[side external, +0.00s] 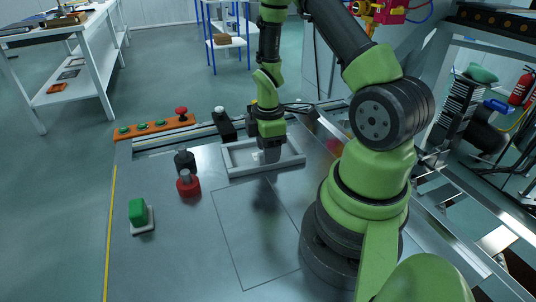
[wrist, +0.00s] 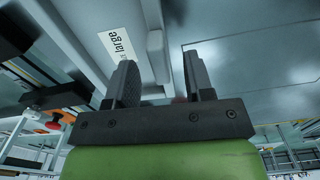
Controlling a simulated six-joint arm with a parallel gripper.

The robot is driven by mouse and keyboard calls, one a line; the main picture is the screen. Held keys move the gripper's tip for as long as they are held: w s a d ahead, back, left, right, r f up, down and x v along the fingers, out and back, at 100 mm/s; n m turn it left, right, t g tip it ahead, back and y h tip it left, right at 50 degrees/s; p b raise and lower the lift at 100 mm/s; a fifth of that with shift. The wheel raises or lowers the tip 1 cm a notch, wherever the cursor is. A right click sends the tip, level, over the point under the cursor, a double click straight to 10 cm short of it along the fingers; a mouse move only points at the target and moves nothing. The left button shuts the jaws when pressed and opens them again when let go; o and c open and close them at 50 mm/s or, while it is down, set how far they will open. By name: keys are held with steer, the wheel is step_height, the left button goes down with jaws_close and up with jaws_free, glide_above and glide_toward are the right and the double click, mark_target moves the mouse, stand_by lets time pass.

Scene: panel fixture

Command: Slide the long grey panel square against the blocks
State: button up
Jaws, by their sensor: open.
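A long light-grey panel-like piece with raised rims (side external: 235,164) lies on the metal table at its far middle; I cannot tell a separate panel or the blocks apart from it. My gripper (side external: 268,157) points down over its middle, fingertips close to it; contact cannot be told. In the wrist view, my gripper (wrist: 158,78) has its two dark fingers spread apart. A grey raised ridge (wrist: 156,45) shows between and beyond them. A white label reading "large" (wrist: 118,46) lies to the left of the ridge. Nothing is clearly held.
A red knob-like part (side external: 188,186), a dark one (side external: 184,161) and a green-topped switch (side external: 138,212) stand on the left. An orange button strip (side external: 155,127) and a rail (side external: 180,138) run along the far edge. The outlined table area (side external: 255,225) in front is bare.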

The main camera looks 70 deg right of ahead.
steer(key=shift+f, duration=1.35)
steer(key=shift+c, duration=0.5)
jaws_close()
steer(key=shift+s+n, duration=0.1)
steer(key=shift+n, duration=0.4)
steer(key=shift+d, duration=0.1)
steer(key=shift+w+d, duration=1.15)
steer(key=shift+w, duration=0.1)
steer(key=shift+w+d, duration=0.3)
